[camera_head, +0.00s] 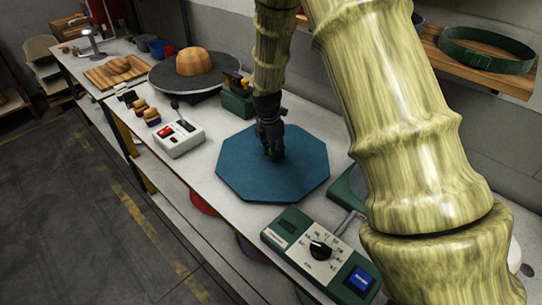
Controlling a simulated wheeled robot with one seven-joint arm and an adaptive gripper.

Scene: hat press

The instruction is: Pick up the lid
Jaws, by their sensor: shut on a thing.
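The lid appears to be the flat blue octagonal plate (242,165) in the middle of the long workbench. My gripper (276,157) points down over the right of the plate's centre and is shut at its surface. The fingers hide whatever part they hold, such as a knob. I cannot tell whether the plate rests on the bench or is slightly above it.
A control box with a dial (318,248) stands in front of the plate. A switch box (180,137) is to its left. A brown hat form (200,62) sits on a dark round base behind. A shelf with a green band (487,50) is upper right.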

